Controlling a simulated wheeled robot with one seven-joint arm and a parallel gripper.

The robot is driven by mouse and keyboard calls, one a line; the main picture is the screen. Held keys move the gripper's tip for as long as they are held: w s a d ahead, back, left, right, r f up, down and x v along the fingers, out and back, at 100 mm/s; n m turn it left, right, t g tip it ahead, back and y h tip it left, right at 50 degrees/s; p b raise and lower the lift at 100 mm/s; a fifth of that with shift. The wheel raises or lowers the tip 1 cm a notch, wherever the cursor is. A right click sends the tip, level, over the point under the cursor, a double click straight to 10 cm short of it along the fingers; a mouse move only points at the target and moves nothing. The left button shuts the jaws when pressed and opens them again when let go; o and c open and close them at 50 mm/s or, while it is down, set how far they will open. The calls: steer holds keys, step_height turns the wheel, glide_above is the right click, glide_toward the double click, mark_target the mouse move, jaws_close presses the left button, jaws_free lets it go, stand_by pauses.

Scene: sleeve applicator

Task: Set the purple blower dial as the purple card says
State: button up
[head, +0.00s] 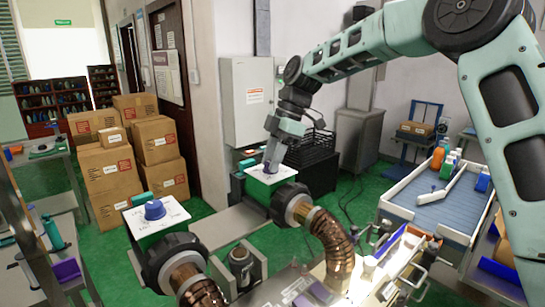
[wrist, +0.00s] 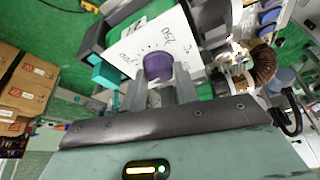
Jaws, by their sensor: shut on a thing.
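The purple dial (wrist: 158,66) sits on a white panel (wrist: 128,58) marked with numbers, "250" among them. My gripper (wrist: 160,88) is shut on this dial, one finger at each side. In the head view my gripper (head: 272,160) reaches down onto the far blower's white panel (head: 262,176), and its fingers mostly hide the dial. The dial's pointer cannot be made out. A blue dial (head: 154,209) stands on the nearer blower's white panel (head: 166,226). A flat purple piece (head: 67,270) lies at the lower left; I cannot tell whether it is the card, and no writing is readable.
Copper-coloured ducts (head: 330,236) run from the blowers' black collars. Stacked cardboard boxes (head: 104,172) stand at the left. A blue-bedded tray (head: 432,196) with bottles is at the right. A grey cabinet (head: 247,100) stands behind. Green floor shows between them.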

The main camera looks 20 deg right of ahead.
stand_by(0.4)
steer(key=o, duration=1)
steer(key=b+v, duration=0.2)
steer(key=v, duration=1.5)
steer(key=shift+r, duration=0.2)
